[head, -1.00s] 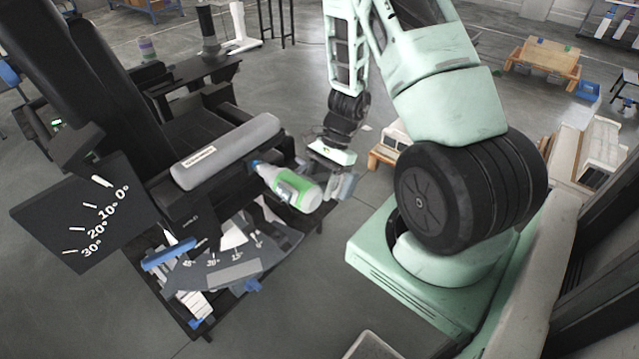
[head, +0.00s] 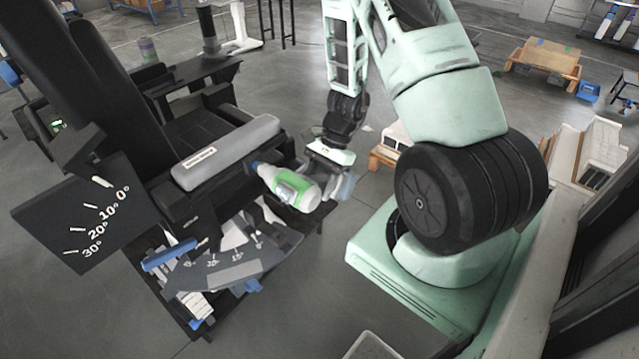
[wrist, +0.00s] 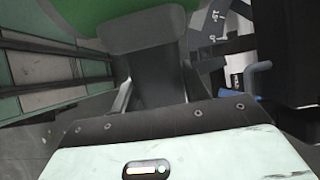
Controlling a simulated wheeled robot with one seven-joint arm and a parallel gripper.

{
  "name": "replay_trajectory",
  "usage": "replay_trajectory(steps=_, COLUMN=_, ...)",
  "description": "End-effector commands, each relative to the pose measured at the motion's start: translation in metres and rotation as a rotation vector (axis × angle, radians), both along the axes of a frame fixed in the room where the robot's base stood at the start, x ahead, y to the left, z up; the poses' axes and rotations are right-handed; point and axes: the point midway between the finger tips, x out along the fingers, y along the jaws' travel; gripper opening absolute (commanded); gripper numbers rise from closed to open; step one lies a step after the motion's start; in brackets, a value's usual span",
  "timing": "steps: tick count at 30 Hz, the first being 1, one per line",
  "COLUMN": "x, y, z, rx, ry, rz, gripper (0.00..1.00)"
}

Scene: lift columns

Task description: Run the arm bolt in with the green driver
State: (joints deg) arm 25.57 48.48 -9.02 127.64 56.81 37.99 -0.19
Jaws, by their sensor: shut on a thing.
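The green driver (head: 291,188), a white and green bottle-like body with a blue tip, lies nearly level in front of the chair's right side. My gripper (head: 330,179) is at its rear end and shut on it. In the wrist view the driver's green body (wrist: 75,12) fills the top, above my gripper (wrist: 150,85). The driver's blue tip (head: 256,166) points left at the side of the grey armrest (head: 224,150), near its right end. I cannot see the arm bolt, and cannot tell whether the tip touches it.
A dark angle board (head: 84,212) marked 0° to 30° stands at the left. A low shelf (head: 230,275) with a grey scale plate and blue and white pieces is below the armrest. A black side table (head: 205,68) stands behind. Floor is clear at the front.

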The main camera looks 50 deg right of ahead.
Motion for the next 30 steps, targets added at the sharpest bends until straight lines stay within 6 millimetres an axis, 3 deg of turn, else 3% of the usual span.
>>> replay_trajectory(steps=30, x=0.0100, y=0.0005, z=0.0008, rx=0.001, ry=-0.002, rz=0.001, gripper=0.04)
